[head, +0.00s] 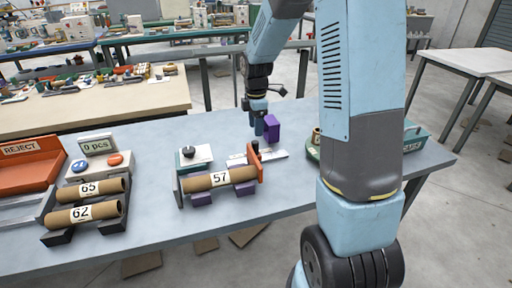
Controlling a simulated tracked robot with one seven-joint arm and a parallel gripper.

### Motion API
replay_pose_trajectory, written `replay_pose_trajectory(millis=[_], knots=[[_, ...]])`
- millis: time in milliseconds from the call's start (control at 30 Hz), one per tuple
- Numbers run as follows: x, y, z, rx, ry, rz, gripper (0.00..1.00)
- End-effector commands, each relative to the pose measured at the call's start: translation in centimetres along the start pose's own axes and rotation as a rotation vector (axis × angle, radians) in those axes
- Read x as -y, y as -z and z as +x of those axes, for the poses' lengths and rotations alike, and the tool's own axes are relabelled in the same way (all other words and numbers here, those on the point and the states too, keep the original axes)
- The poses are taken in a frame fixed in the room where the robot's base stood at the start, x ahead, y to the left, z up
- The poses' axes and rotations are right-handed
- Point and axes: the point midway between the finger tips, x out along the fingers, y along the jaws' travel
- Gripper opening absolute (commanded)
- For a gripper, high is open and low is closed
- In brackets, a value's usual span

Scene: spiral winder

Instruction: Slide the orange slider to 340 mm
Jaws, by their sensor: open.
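A purple block (272,128) shows right beside the fingers.
Tubes 65 (90,190) and 62 (83,214) lie in a rack at left, near an orange reject bin (30,164) and a "0 pcs" display (97,144). A small device with a dark knob (195,156) stands behind tube 57. My arm hides part of the right side.

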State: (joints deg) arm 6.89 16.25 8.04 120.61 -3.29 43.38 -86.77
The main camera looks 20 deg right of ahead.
Motion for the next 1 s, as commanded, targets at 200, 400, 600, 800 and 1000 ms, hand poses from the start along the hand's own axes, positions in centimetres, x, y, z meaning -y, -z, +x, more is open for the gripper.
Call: replay_pose_trajectory(millis=[200, 400, 600, 800, 1000], knots=[[0.1, 0.1, 4.0, 0.000, 0.003, 0.000, 0.54], [0.1, 0.1, 7.2, 0.000, 0.003, 0.001, 0.54], [0.0, 0.1, 9.1, 0.000, 0.000, 0.001, 0.54], [0.0, 0.1, 9.6, 0.000, 0.000, 0.001, 0.54], [0.0, 0.1, 9.6, 0.000, -0.001, 0.001, 0.54]])
